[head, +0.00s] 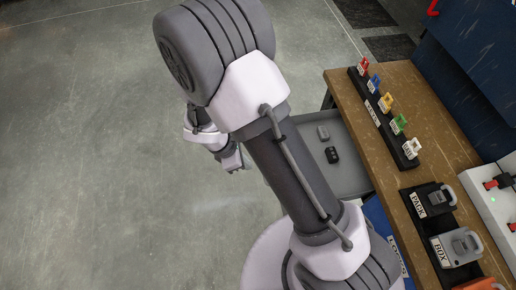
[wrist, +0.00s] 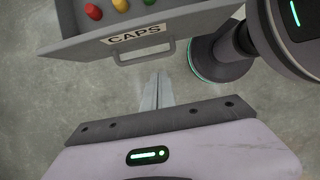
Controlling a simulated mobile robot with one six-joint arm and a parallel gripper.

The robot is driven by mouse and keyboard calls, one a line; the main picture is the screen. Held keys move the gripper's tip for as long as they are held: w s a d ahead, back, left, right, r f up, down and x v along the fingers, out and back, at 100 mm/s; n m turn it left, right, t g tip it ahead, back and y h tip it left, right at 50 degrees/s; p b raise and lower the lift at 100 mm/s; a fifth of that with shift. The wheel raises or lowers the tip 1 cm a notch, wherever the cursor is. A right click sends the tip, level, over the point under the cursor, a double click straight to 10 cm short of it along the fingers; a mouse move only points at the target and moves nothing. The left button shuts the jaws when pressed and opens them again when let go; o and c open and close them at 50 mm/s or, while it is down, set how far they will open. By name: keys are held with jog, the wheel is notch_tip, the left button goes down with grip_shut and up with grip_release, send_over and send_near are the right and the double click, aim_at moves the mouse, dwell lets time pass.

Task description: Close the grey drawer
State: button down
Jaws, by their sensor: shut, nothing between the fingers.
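The grey drawer (wrist: 75,45) stands pulled out at the top of the wrist view, with a CAPS label and a grey bar handle (wrist: 145,54) on its front. Red, yellow and green caps lie in it. My gripper (wrist: 160,76) is shut and empty, its fingertips a little short of the handle in the picture; whether they touch the front I cannot tell. In the head view an open grey drawer (head: 350,181) sticks out from under the bench, a grey and a black item in it, partly hidden by my arm. My gripper (head: 234,164) is left of it there.
The wooden bench (head: 445,125) carries a black rack (head: 376,113) of coloured tags and black trays labelled PACK and BOX. A blue drawer front (head: 383,226) labelled LOCKS shows below its edge. The concrete floor to the left is clear.

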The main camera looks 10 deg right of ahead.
jog(key=d+f+b, duration=0.1)
jog(key=d+f, duration=0.1)
jog(key=d+f+b, duration=0.2)
jog(key=f, duration=0.1)
jog(key=d+f+b, duration=0.2)
jog(key=d+f, duration=0.1)
jog(key=shift+f, duration=0.25)
jog(key=shift+d, duration=0.2)
jog(key=shift+d, duration=0.1)
